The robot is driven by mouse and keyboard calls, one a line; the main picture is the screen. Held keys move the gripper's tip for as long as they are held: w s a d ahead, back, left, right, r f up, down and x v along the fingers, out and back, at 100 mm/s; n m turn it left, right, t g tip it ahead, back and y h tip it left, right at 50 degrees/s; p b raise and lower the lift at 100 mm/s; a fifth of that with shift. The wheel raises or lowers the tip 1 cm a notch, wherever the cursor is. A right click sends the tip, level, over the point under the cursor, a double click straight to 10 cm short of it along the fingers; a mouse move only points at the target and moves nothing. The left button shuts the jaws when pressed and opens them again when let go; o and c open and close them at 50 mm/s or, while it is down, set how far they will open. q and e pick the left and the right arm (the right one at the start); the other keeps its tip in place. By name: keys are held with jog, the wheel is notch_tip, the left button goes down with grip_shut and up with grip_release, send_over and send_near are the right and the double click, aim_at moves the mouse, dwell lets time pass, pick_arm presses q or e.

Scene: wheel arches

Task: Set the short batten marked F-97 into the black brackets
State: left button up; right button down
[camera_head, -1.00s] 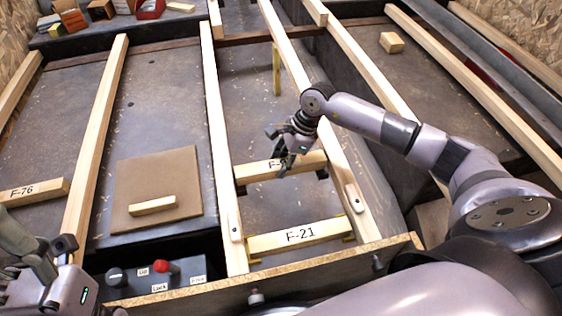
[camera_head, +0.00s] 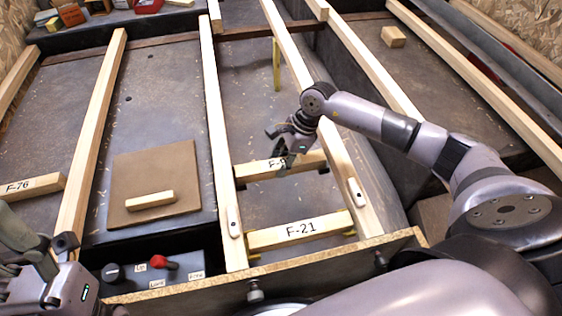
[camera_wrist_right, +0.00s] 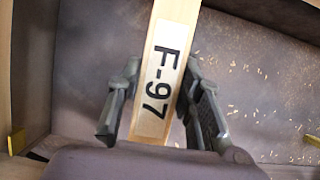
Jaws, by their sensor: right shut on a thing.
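The short batten marked F-97 (camera_head: 307,160) lies crosswise between two long rails in the head view, its label partly hidden by my right gripper (camera_head: 287,160). In the right wrist view the batten (camera_wrist_right: 160,85) runs between the two fingers of my right gripper (camera_wrist_right: 160,112), which is shut on it. A black bracket (camera_head: 324,170) shows at the batten's right end; whether the batten is fully seated cannot be told. My left gripper (camera_head: 35,255) is at the lower left, partly cut off, away from the batten.
A batten marked F-21 (camera_head: 300,231) sits nearer, between the same rails, with yellow brackets at its ends. A batten marked F-76 (camera_head: 33,186) is at the left. A brown board (camera_head: 155,170) carries a small block (camera_head: 150,200).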

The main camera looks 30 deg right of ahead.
jog(key=c, duration=1.1)
grip_release()
jog(key=shift+o, duration=0.2)
jog(key=v, duration=1.2)
jog(key=shift+d, duration=0.1)
